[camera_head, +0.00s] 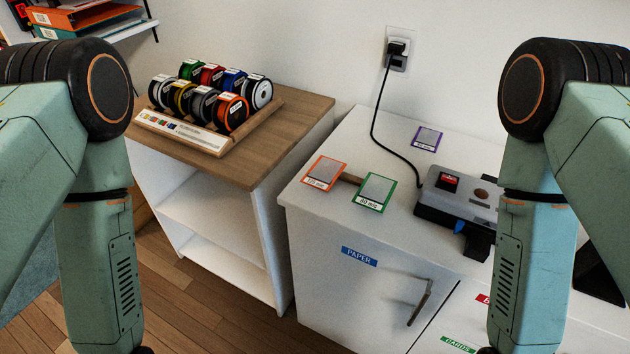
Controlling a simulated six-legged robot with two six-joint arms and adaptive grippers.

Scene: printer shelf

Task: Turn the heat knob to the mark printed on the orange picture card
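The orange picture card (324,172) lies on the white cabinet top, left of the green card (374,190). Its grey picture and small printed label are too small to read. A grey machine (434,204) stands on the right of the cabinet, partly hidden by my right arm. It has a small red panel (449,181), a round brownish part (482,194) on top and a blue part (459,227) at its front. I cannot tell which is the heat knob or where it points. My arms hang down at both sides, and both grippers are below the picture.
A purple card (427,139) lies farther back. A black cord (375,110) runs from the wall socket to the machine. A wooden rack (225,143) of coloured spools stands on the left shelf unit. A handle (420,302) sticks out of the cabinet door marked PAPER.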

